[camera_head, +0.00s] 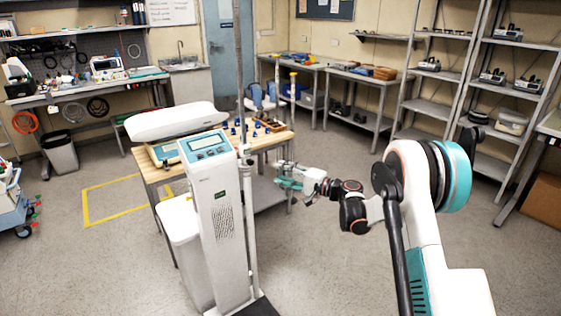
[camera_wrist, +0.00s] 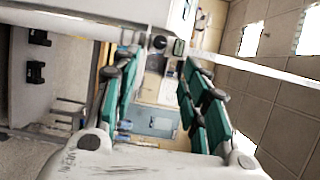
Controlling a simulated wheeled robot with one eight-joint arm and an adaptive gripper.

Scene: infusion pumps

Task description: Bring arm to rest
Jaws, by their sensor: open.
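My arm reaches in from the right in the head view, bent at the elbow. My gripper (camera_head: 287,178) is at its end, pointing left toward the pole (camera_head: 246,190) of a white pump stand. In the wrist view my gripper (camera_wrist: 158,75) has its two teal fingers spread wide, with nothing held between them. The tall white pump unit (camera_head: 218,205) with a blue-green panel stands upright left of the gripper. The gripper appears apart from the pole in the head view. The wrist view looks turned sideways, and a pale pole (camera_wrist: 255,68) crosses beyond the fingertips.
A wooden-topped table (camera_head: 270,141) with small blue items stands behind the stand and gripper. Metal shelving (camera_head: 432,107) with devices lines the right wall. A workbench (camera_head: 90,92) and a bin (camera_head: 60,152) are at the back left. The floor (camera_head: 330,265) in front of the arm is clear.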

